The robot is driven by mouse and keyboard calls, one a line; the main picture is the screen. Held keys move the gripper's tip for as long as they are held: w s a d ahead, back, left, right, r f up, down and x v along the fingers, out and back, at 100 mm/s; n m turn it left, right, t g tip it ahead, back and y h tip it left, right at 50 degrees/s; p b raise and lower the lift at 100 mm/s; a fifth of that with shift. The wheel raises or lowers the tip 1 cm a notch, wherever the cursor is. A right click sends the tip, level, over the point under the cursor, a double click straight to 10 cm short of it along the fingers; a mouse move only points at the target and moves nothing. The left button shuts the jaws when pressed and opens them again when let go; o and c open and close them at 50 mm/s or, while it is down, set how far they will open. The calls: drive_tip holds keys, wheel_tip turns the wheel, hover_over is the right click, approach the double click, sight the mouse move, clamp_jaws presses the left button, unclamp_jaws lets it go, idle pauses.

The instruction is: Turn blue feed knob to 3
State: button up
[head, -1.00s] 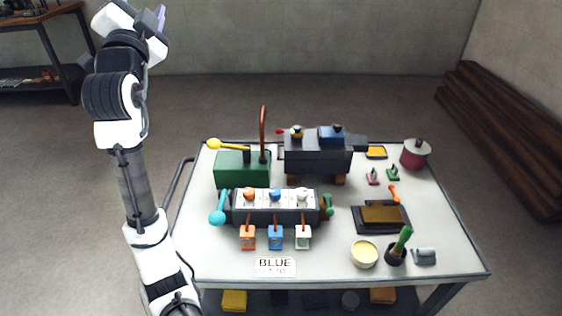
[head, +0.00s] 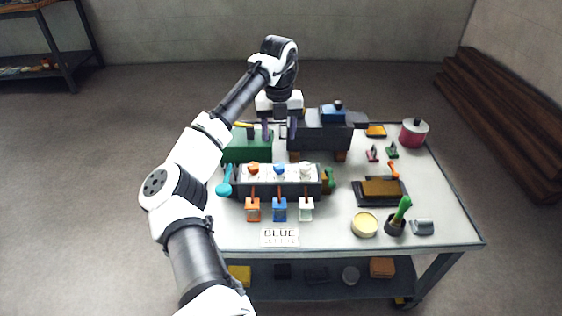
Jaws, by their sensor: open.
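The blue feed knob (head: 279,169) sits in the middle of a dark box with a white top panel, between an orange knob (head: 253,169) and a white knob (head: 306,170). Its setting is too small to read. My gripper (head: 279,136) is open and empty, pointing down above and behind the blue knob, apart from it. A blue lantern-like piece (head: 279,210) hangs in front of the box below the blue knob.
A green box (head: 246,150) stands behind left, and a dark engine body (head: 322,134) behind right. A yellow tin (head: 365,224) and a brush pot (head: 396,224) stand front right.

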sight(279, 165)
wheel_tip(279, 165, down, 11)
drive_tip(key=shift+r, duration=0.1)
idle(0.3)
drive_tip(key=c, duration=1)
drive_tip(key=shift+o, duration=0.2)
